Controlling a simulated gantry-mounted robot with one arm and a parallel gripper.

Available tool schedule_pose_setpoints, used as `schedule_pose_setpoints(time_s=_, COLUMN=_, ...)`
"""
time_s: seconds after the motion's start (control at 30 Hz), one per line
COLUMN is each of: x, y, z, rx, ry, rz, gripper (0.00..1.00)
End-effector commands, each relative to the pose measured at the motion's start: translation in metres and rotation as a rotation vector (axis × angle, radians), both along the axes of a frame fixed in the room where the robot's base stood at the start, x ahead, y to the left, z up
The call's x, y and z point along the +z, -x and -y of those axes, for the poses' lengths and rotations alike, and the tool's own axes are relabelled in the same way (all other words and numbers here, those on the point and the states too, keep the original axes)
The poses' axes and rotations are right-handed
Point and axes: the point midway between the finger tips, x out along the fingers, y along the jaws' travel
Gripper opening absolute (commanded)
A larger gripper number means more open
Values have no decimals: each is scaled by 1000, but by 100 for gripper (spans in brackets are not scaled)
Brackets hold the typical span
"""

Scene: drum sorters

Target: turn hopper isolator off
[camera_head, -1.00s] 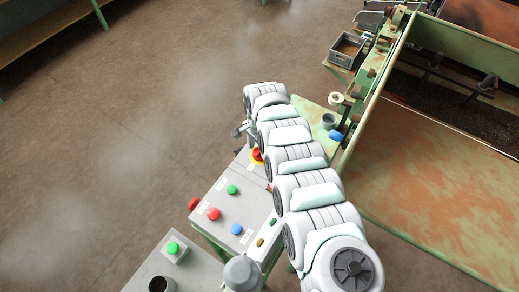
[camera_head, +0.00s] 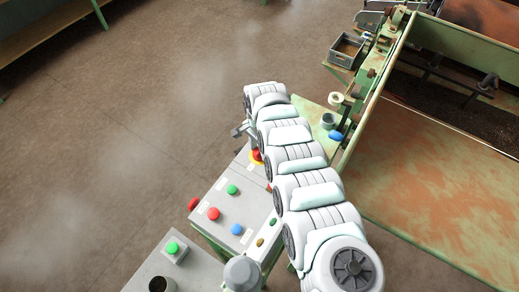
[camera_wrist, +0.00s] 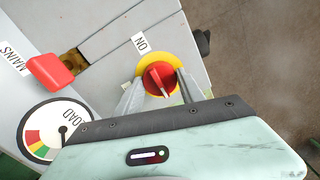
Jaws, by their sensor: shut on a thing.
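A red rotary knob on a round yellow plate (camera_wrist: 146,49) sits on a grey panel in the wrist view, with an ON label (camera_wrist: 142,43) beside it. I take it for the isolator; no hopper label is readable. My gripper (camera_wrist: 160,82) is shut on the red knob, with narrow fingertips on both sides of its grip bar. The bar points roughly down the picture, away from the ON label.
A red handle (camera_wrist: 50,71) by a MAINS label and a round load gauge (camera_wrist: 56,130) lie left of the knob. The grey console (camera_head: 220,205) carries green, red and blue buttons. A rusty green machine (camera_head: 430,200) stands right; open floor lies left.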

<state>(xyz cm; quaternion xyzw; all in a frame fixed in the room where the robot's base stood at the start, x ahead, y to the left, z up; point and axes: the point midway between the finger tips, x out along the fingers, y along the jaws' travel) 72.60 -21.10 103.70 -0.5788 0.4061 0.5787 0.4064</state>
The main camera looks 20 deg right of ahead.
Motion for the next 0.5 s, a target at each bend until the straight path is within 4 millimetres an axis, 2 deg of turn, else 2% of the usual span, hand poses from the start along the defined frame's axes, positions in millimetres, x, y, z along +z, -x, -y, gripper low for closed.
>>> schedule_pose_setpoints(time_s=0.27, x=0, y=1, z=-1, rx=54, ry=0, rz=-2, gripper=5)
schedule_pose_setpoints(time_s=0.5, x=2, y=1, z=0, rx=208, ry=1, rz=-3, gripper=5)
